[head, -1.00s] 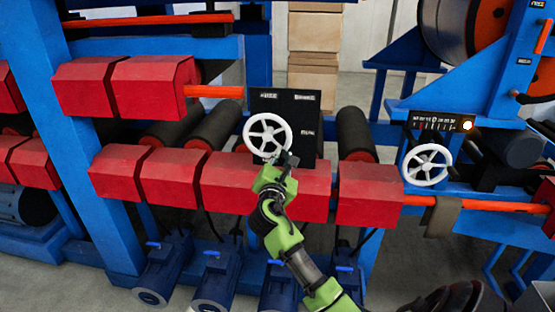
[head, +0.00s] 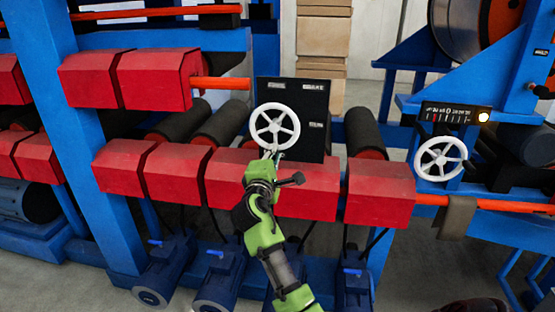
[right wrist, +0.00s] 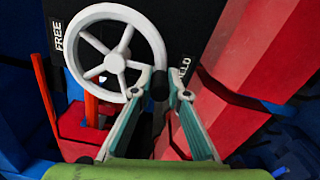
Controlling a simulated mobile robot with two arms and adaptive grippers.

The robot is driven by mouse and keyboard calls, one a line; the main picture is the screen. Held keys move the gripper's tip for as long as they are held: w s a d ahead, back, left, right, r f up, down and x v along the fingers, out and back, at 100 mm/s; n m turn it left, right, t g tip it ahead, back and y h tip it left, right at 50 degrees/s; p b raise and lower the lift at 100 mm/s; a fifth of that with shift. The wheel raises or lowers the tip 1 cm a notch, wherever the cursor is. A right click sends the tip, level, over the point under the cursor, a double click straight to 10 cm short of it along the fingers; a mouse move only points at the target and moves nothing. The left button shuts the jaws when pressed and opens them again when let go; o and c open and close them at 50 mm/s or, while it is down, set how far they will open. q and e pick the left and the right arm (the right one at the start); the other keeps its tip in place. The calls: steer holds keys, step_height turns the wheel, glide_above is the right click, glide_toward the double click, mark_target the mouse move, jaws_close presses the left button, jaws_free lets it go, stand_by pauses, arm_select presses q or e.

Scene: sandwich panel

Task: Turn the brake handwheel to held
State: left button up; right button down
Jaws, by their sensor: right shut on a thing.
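The brake handwheel (head: 275,127) is white and spoked, on a black panel (head: 304,92) at the middle of the head view. In the right wrist view the handwheel (right wrist: 115,62) has a FREE label (right wrist: 58,38) on its left and a partly hidden label ending in "ELD" (right wrist: 185,70) on its right. My right gripper (head: 270,153) is at the bottom of the wheel. In the right wrist view its fingers (right wrist: 160,83) close around a dark knob at the rim. My left gripper is not in view.
A second white handwheel (head: 440,158) stands to the right, below a dark scale with a lit lamp (head: 483,117). Red housings (head: 305,188) run close below the brake wheel. Blue motors (head: 235,275) sit near the floor.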

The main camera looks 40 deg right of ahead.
steer(key=shift+w+a+f+m, duration=0.1)
steer(key=shift+w+a+m, duration=0.1)
steer(key=shift+m, duration=0.2)
steer(key=c, duration=2)
jaws_free()
steer(key=shift+o, duration=0.2)
steer(key=v, duration=1.2)
